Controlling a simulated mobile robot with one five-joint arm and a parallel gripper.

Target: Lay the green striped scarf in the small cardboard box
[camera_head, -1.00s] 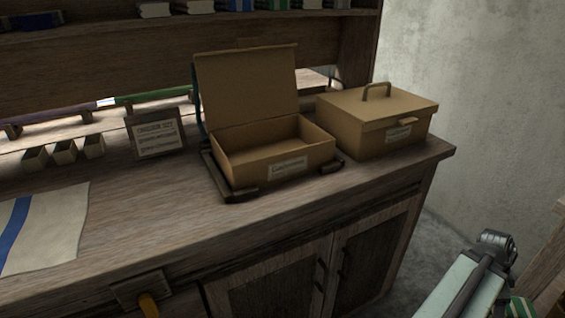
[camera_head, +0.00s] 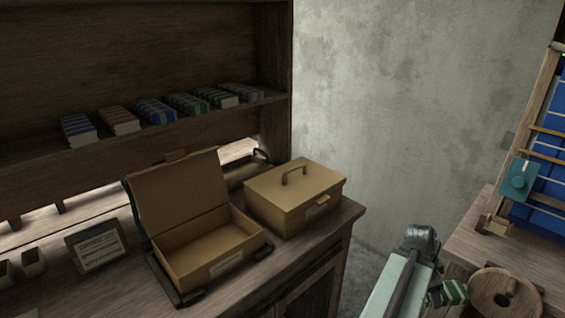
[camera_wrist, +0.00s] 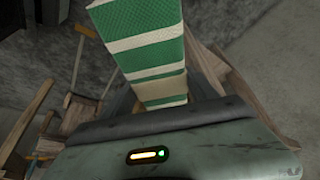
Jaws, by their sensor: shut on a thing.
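The green and white striped scarf (camera_wrist: 150,48) fills the upper middle of the wrist view, held by my gripper (camera_wrist: 160,108), whose fingertips are hidden. A bit of the scarf (camera_head: 453,291) shows at the lower right of the head view, beside my arm, well right of the boxes. An open cardboard box (camera_head: 207,262) stands on the wooden counter, its lid raised at the back and its inside empty. A closed cardboard box (camera_head: 290,204) with a handle on its lid stands just right of it.
A small sign (camera_head: 96,246) stands left of the open box. A shelf (camera_head: 30,152) above holds several folded striped cloths. At the right are a wooden loom frame with blue cloth (camera_head: 550,150) and a round wooden spool (camera_head: 503,292). Bare floor lies between the counter and the loom.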

